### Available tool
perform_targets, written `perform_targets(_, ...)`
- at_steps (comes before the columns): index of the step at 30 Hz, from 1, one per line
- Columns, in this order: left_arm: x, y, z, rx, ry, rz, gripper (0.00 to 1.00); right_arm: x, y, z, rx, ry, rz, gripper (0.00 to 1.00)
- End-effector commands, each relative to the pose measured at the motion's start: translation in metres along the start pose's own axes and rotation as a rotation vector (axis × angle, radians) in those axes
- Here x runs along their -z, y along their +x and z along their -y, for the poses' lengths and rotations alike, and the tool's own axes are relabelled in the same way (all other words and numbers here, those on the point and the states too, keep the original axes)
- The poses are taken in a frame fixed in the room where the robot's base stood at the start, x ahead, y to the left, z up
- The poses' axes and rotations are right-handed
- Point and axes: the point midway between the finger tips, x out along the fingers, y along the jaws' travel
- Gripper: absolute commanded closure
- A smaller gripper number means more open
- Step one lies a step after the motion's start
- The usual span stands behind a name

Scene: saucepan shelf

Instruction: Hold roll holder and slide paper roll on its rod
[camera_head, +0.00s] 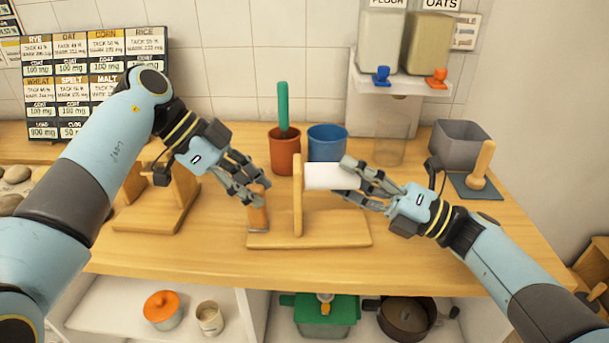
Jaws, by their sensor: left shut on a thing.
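The wooden roll holder (325,240) stands on the worktop, with a flat base, an upright board (297,196) and a short post with a grey foot at its left end. My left gripper (256,198) is shut on this post (258,218). The white paper roll (328,176) lies level above the base, its left end at the upright board. The rod is hidden, so I cannot tell how far the roll is around it. My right gripper (348,178) has its fingers above and below the roll's right end; whether they press on it is unclear.
Behind the holder stand a terracotta pot (284,155) with a green handle, a blue pot (327,143) and a clear cup (389,150). A grey bin (459,143) is at the right. A wooden stand (157,215) is at the left. The worktop in front is clear.

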Motion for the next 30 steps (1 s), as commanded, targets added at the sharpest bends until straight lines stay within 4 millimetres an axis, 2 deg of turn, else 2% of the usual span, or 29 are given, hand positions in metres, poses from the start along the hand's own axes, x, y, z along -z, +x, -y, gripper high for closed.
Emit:
perform_targets(8,0.0,0.0,0.0,0.0,-0.001,0.001,1.0,0.0,-0.002,0.001,0.002,0.0,0.0,0.37)
perform_targets(11,0.0,0.0,0.0,0.0,0.0,0.001,1.0,0.0,-0.012,0.001,0.004,0.0,0.0,0.37)
perform_targets(21,-0.001,0.0,0.0,0.0,-0.001,0.001,1.0,0.0,-0.067,0.001,0.003,-0.001,0.0,0.37)
perform_targets(30,-0.001,0.0,0.0,0.0,0.0,0.001,1.0,0.0,-0.076,0.0,0.0,0.0,0.0,0.37)
